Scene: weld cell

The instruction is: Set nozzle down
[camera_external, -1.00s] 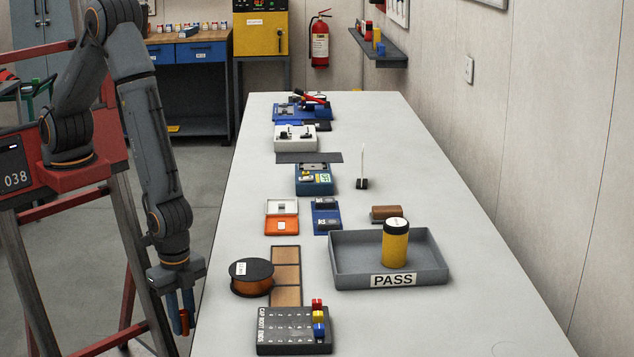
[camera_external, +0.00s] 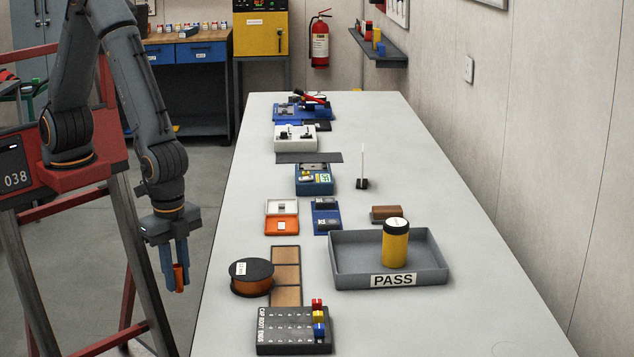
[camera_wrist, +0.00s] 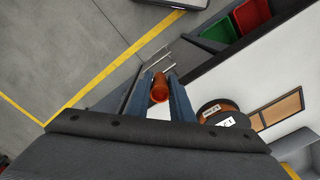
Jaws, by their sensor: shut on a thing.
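My gripper (camera_external: 174,268) hangs down beside the left edge of the bench, over the floor. Its two blue-grey fingers are shut on an orange-copper cylindrical nozzle (camera_external: 179,278). In the wrist view the nozzle (camera_wrist: 160,88) sits between the fingertips (camera_wrist: 160,92) with its round end showing. Part of the nozzle is hidden by the fingers.
The grey bench (camera_external: 225,215) is to the right. Near its left edge are a spool (camera_external: 252,288), a row of brown squares (camera_external: 286,272) and a dark numbered block (camera_external: 280,340). A PASS tray (camera_external: 350,282) holds a yellow canister (camera_external: 396,245). Bare bench lies left of the orange box (camera_external: 281,226).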

